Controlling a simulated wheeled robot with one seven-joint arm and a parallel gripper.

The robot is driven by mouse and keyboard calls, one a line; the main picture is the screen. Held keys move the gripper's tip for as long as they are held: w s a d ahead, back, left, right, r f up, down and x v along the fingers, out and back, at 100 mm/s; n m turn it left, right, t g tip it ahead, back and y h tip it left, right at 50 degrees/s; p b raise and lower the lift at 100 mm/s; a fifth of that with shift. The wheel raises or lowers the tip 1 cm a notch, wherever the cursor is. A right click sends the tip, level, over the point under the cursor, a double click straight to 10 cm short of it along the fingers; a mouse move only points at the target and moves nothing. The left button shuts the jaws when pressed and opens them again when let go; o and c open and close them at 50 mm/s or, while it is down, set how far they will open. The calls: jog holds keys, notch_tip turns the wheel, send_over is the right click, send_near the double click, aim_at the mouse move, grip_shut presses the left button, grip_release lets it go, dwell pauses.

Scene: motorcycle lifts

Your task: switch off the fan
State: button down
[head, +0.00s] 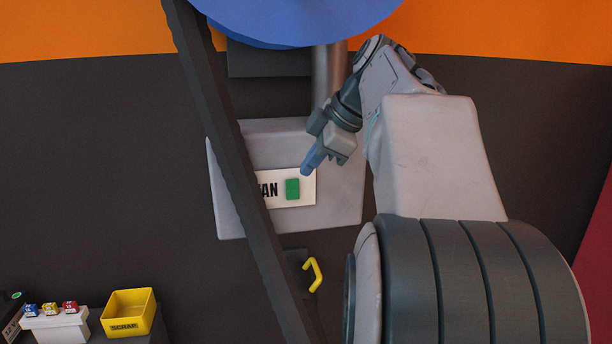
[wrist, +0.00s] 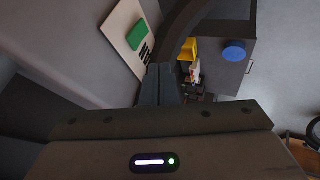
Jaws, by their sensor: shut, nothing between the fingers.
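A green switch (head: 292,189) sits on a white label plate (head: 308,187) on a grey box (head: 345,205) on the wall. The letters "AN" show on the plate; a dark slanted bar hides the rest of the word. My gripper (head: 307,170) is shut and empty, with its blue tips just above and right of the green switch. I cannot tell if they touch it. In the wrist view the green switch (wrist: 124,36) and label plate (wrist: 126,42) are at the upper left, ahead of the shut fingers (wrist: 160,75).
The dark slanted bar (head: 240,160) crosses in front of the box, close left of my gripper. A yellow handle (head: 314,275) is below the box. A yellow bin (head: 128,312) marked "SCRAP" stands at the lower left, beside a white holder (head: 55,326). A blue round thing (head: 295,18) hangs above.

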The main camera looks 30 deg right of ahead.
jog(key=w+d+v, duration=0.1)
jog(key=v, duration=0.5)
jog(key=shift+r+p, duration=0.2)
jog(key=shift+p, duration=0.25)
jog(key=shift+s, duration=0.15)
jog(key=s+a+f+m+g+h+p, duration=0.1)
jog(key=s+a+f+m+g+p, duration=0.2)
jog(key=a+f+m, duration=0.7)
jog(key=s+a+f+m+h+p, duration=0.1)
jog(key=s+a+f, duration=0.2)
jog(key=f, duration=0.5)
jog(key=s+a+f+m+h+p, duration=0.1)
jog(key=s+a+f+m+p, duration=0.1)
jog(key=s+a+f, duration=0.2)
notch_tip(320, 180, down, 4)
jog(key=s, duration=0.2)
jog(key=shift+s+m+g, duration=0.3)
jog(key=shift+s, duration=0.05)
